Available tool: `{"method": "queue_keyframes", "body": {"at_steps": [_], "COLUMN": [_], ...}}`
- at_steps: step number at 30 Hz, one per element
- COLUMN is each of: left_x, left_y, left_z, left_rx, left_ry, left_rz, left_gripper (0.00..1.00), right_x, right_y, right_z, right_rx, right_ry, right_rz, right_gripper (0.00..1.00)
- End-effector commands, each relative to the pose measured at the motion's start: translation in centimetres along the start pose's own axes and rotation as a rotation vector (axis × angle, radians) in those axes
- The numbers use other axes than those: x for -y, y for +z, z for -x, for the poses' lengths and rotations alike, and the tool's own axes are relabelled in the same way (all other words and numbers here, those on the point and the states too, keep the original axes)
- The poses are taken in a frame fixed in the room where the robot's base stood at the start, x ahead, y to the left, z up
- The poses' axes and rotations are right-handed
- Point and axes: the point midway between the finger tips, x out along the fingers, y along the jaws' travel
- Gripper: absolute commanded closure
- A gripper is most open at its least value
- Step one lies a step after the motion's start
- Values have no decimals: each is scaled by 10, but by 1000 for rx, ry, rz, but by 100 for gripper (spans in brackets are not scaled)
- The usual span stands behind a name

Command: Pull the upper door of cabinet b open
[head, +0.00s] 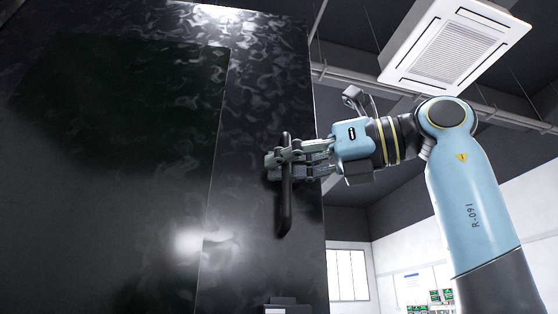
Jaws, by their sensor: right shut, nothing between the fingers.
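The upper door (258,90) of the cabinet is a tall glossy black panel filling the left and middle of the head view, with a large dark inset pane (120,150). I see no gap showing it open. A black vertical bar handle (286,205) stands near the door's right edge. My right gripper (273,161) reaches in from the right at the handle's upper half. Its fingers are shut and cross the bar in the picture, with nothing held between them. I cannot tell whether they touch the handle. My left gripper is out of view.
A small dark fitting (287,300) with a pale label sits at the bottom edge, below the handle. A white ceiling air unit (455,45) hangs at the upper right. A window (347,275) and a far wall with green-marked signs (441,297) show at lower right.

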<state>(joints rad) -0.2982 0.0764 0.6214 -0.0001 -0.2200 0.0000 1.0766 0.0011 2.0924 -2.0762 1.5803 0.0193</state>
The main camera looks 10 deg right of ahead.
Motion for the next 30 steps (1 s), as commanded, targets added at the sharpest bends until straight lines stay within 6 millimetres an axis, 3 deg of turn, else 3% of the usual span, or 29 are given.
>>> {"method": "queue_keyframes", "body": {"at_steps": [4,12,26,30], "left_x": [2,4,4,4], "left_y": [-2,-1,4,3], "left_z": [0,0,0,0], "left_rx": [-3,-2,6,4], "left_ry": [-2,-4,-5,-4], "left_rz": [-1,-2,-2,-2], "left_gripper": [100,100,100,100], "right_x": [1,1,1,2], "right_y": [2,1,0,0], "right_z": [1,0,1,10], "right_rx": [5,2,-1,0], "right_ry": [-6,-4,-3,-6], "right_rz": [4,1,-1,0], "right_gripper": [100,65,64,64]}}
